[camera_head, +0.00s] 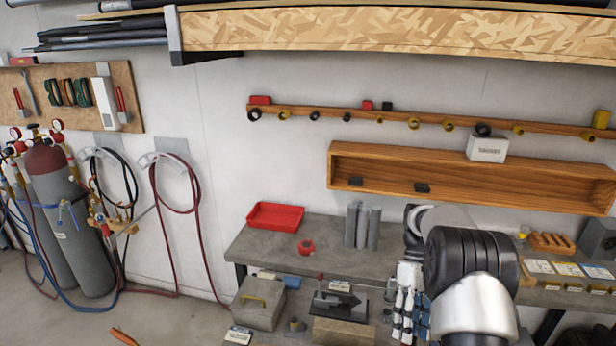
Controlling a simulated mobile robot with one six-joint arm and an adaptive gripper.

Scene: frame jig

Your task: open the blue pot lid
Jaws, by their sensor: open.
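I cannot make out a blue pot with a lid in this view. A small blue rounded thing (293,281) lies on the lower level under the grey bench, but it is too small to tell what it is. My own arm, with black and silver joints, rises at the lower right and covers part of the bench. I cannot make out my gripper; it is hidden behind the arm or outside the picture.
The grey workbench (250,245) carries a red tray (275,216), a red roll (306,247) and grey cylinders (362,226). A wooden shelf (450,190) hangs above. Gas cylinders (75,235) stand at left. A grey box (258,302) sits below the bench. Floor at lower left is mostly clear.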

